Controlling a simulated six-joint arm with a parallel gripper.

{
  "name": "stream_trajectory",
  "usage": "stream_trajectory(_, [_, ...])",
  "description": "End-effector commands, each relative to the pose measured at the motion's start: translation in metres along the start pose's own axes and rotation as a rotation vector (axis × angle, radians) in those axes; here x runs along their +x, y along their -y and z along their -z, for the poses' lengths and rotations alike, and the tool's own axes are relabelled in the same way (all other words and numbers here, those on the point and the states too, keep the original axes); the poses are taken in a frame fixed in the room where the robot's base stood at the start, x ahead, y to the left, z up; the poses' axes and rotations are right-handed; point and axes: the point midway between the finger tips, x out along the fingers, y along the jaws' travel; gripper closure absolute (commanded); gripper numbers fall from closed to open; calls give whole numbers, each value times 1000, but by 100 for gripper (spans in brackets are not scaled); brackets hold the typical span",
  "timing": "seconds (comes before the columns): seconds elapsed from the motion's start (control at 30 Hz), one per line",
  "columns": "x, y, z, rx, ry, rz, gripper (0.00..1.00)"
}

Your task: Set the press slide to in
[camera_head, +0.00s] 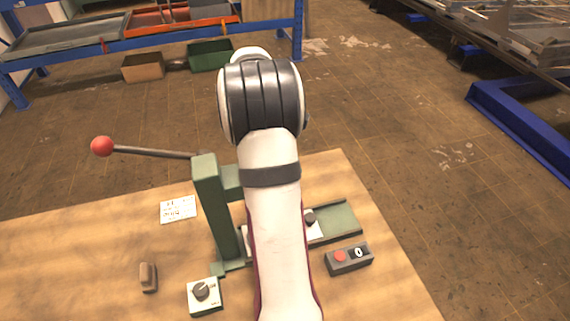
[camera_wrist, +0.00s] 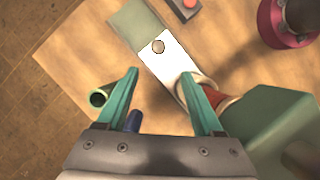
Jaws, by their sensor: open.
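The green press (camera_head: 215,210) stands on the wooden table, with a long lever (camera_head: 150,151) ending in a red ball on its left. Its slide is a white plate (camera_head: 315,233) with a dark round knob (camera_head: 310,216), on a green rail (camera_head: 341,221). In the wrist view the white plate (camera_wrist: 172,70) with its knob (camera_wrist: 158,46) runs from the rail (camera_wrist: 133,19) toward the press head (camera_wrist: 270,125). A bare length of rail shows beyond the plate's outer end. My gripper (camera_wrist: 161,76) is open and empty, its fingertips below the knob in the picture. My arm hides it in the head view.
A dial switch (camera_head: 203,295), a small brown block (camera_head: 148,277) and a paper card (camera_head: 178,209) lie left. A green cylinder (camera_wrist: 100,97) and a blue object (camera_wrist: 133,121) are near my left finger.

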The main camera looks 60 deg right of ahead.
Motion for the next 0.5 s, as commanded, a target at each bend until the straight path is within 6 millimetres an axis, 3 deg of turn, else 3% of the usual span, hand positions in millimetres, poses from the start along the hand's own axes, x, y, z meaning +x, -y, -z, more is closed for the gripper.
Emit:
stream_trajectory(0.2, [-24, 0, 0, 1, 0, 0, 32])
stream_trajectory(0.5, [-26, 0, 0, 0, 0, 1, 32])
